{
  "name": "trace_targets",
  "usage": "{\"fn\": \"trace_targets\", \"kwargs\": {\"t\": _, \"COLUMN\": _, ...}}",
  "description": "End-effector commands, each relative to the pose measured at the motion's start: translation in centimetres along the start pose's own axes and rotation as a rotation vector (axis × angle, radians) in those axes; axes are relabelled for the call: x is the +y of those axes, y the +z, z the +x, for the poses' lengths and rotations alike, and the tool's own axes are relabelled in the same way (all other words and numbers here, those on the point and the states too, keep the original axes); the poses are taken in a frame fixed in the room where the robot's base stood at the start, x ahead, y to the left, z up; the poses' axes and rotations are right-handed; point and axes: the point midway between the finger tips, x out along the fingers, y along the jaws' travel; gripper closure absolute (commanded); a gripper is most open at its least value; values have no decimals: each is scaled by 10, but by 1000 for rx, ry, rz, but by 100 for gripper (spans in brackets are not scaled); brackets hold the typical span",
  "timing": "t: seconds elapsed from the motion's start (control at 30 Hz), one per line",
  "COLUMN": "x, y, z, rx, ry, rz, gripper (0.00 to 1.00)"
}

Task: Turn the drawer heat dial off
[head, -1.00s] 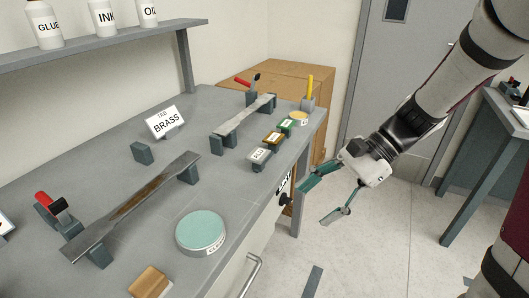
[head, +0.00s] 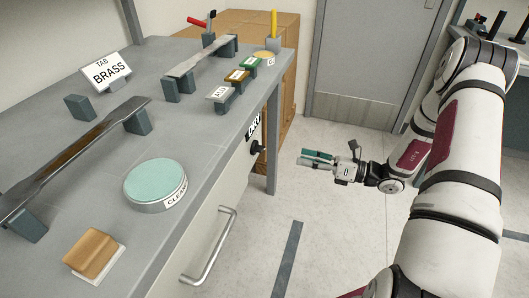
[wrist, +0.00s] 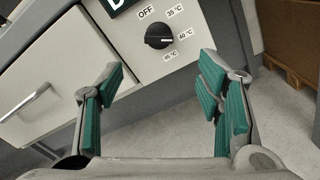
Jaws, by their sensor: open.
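In the head view the dial (head: 257,148) sticks out from the bench front below a dark label. My gripper (head: 303,158) is to the right of the dial, apart from it, with its fingers toward the bench. In the wrist view its teal-padded fingers (wrist: 162,85) are spread and empty, with the dial ahead between and above them.
A drawer with a metal bar handle (head: 208,252) is in the bench front. The grey bench top (head: 205,130) holds a round teal cleaning pad (head: 155,182), a wooden block (head: 92,250), labelled blocks and metal strips on supports. The floor right of the bench is clear.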

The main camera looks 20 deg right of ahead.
Motion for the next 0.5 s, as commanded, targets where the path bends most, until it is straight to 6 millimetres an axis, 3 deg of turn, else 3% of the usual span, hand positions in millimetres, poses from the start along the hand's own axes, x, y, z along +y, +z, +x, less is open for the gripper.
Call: {"fn": "trace_targets", "kwargs": {"t": 0.5, "x": 2, "y": -1, "z": 96, "rx": 5, "ry": 7, "rz": -3, "gripper": 40}}
